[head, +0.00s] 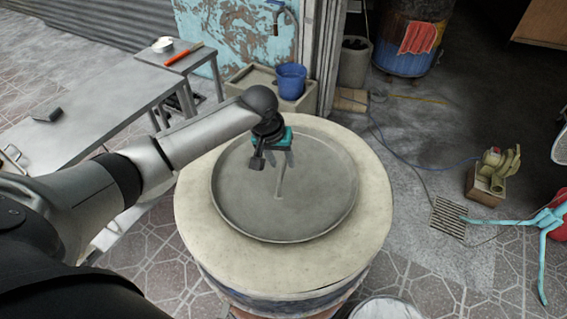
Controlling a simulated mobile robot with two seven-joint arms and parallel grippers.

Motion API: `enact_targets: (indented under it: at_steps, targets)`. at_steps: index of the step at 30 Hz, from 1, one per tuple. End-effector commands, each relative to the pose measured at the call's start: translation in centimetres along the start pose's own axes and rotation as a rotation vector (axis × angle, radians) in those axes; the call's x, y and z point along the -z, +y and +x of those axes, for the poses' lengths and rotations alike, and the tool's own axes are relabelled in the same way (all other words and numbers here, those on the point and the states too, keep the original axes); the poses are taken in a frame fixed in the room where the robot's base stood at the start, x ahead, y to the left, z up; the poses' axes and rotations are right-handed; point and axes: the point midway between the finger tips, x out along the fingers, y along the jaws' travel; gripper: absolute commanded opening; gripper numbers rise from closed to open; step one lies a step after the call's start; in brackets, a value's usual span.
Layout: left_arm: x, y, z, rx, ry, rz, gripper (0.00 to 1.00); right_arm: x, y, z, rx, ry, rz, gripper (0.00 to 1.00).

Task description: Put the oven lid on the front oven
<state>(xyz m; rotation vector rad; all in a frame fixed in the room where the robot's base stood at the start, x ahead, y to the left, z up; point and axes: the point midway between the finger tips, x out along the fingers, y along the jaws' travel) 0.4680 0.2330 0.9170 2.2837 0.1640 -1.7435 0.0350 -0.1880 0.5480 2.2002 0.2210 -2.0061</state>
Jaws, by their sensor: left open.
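A round barrel oven with a cream top (205,240) stands in the middle of the head view. A grey round lid (320,205) with a raised rim lies flat on this top, and no oven opening shows around it. A thin handle-like bar (279,188) shows near the lid's middle. My left arm comes in from the left, and its gripper (275,165) points down over the lid, close to the bar. It is open, with nothing seen between its fingers. Whether it touches the bar cannot be told. My right gripper is not in view.
A metal table (75,140) stands left, with a smaller one (170,68) behind. A blue bucket (291,80) sits on a basin behind the oven. A patterned barrel (400,50) stands at the back right.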

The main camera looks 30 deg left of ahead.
Motion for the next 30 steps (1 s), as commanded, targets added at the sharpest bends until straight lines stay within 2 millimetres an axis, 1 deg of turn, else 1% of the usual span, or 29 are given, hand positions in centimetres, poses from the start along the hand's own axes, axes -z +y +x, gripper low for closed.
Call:
enact_targets:
  at_steps: [1,6,9,12,17,30]
  targets:
    - [0.1,0.0,-1.5,0.001,0.003,0.001,0.45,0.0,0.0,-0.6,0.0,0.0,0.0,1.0]
    - [0.1,0.0,-5.1,0.0,0.002,0.001,0.45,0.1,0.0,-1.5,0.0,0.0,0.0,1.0]
    - [0.1,0.0,-6.7,0.0,0.001,0.0,0.45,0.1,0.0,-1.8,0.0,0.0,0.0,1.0]
    - [0.1,0.0,-7.7,0.0,0.0,0.0,0.45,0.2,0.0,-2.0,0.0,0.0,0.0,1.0]
    - [0.0,0.0,-8.4,0.001,0.0,-0.001,0.45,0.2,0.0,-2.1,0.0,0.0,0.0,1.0]
    - [0.0,0.0,-8.4,0.0,0.0,-0.001,0.45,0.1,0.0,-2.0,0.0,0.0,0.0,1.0]
